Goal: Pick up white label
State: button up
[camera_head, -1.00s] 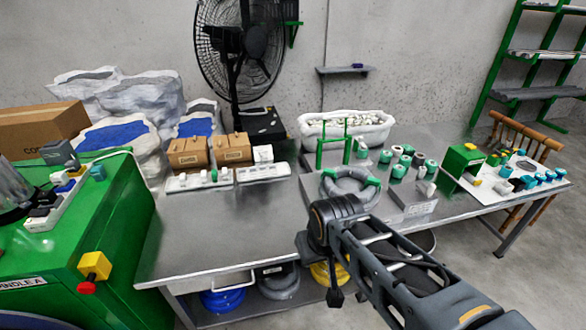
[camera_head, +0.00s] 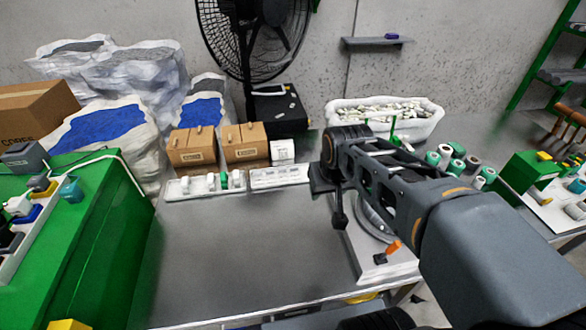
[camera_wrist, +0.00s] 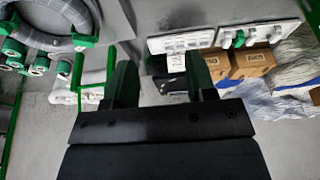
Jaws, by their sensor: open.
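A small white block with faint markings, which may be the white label (camera_head: 282,150), stands at the right of the brown boxes in the head view. It also shows in the wrist view (camera_wrist: 174,60), beyond the gap between the fingers. My gripper (camera_wrist: 161,82) is open, with two dark green-black fingers apart and nothing between them. In the head view, my arm reaches in from the right, and its wrist is right of the white block. The fingertips are hard to make out there.
Brown boxes (camera_head: 245,142) and white trays (camera_head: 205,184) line the back of the metal table (camera_head: 240,250). A white basin (camera_head: 432,122) of small pieces stands right of them. The table's front middle is clear.

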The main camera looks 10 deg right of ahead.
jog(key=w+f+b, duration=0.2)
jog(key=w, duration=0.9)
jog(key=b, duration=0.5)
send_over(294, 168)
jog(key=s, duration=0.3)
jog(key=shift+t, duration=0.3)
jog(key=f, duration=2.2)
jog(key=shift+d+f, duration=0.25)
jog(key=shift+d, duration=0.05)
jog(key=shift+w+a+p+x, duration=0.1)
jog(key=shift+p+x, duration=0.05)
jog(key=shift+x, duration=1.4)
jog(key=shift+w+a+p+x, duration=0.1)
jog(key=shift+w+p+x, duration=0.05)
jog(key=shift+x, duration=1.4)
jog(key=shift+r, duration=0.1)
jog(key=c, duration=0.7)
jog(key=shift+o, duration=0.2)
jog(key=shift+r, duration=0.1)
